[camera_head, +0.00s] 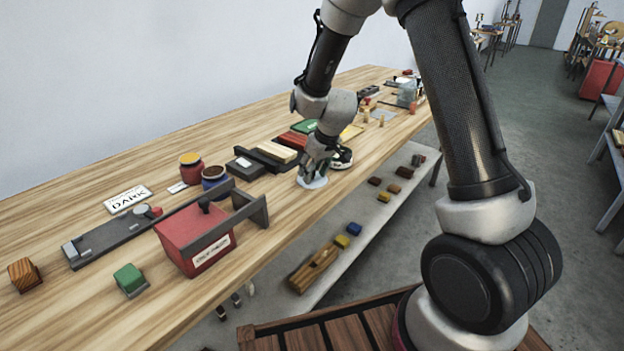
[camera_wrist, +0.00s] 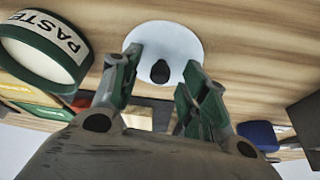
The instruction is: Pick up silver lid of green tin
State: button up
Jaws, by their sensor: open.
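The silver lid (camera_wrist: 178,38) is a pale round disc with a black knob (camera_wrist: 160,71) in its middle. It lies on the wooden bench near the front edge, and in the head view the lid (camera_head: 312,183) shows under my gripper (camera_head: 316,168). In the wrist view my gripper (camera_wrist: 160,75) is open, with one finger on each side of the knob. I cannot tell whether the fingers touch it. The green tin (camera_wrist: 45,50), with a label reading "PASTE", is beside the lid at the left. In the head view the tin (camera_head: 342,157) is partly hidden behind my gripper.
Dark blocks and a cream-topped block (camera_head: 277,152) stand just left of my gripper. A red box (camera_head: 195,238) with a dark handle sits nearer. Jars (camera_head: 192,172) stand behind. A lower shelf (camera_head: 330,225) holds small coloured blocks.

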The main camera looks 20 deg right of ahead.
jog(key=c, duration=0.9)
jog(key=shift+r, duration=0.15)
jog(key=shift+c, duration=0.2)
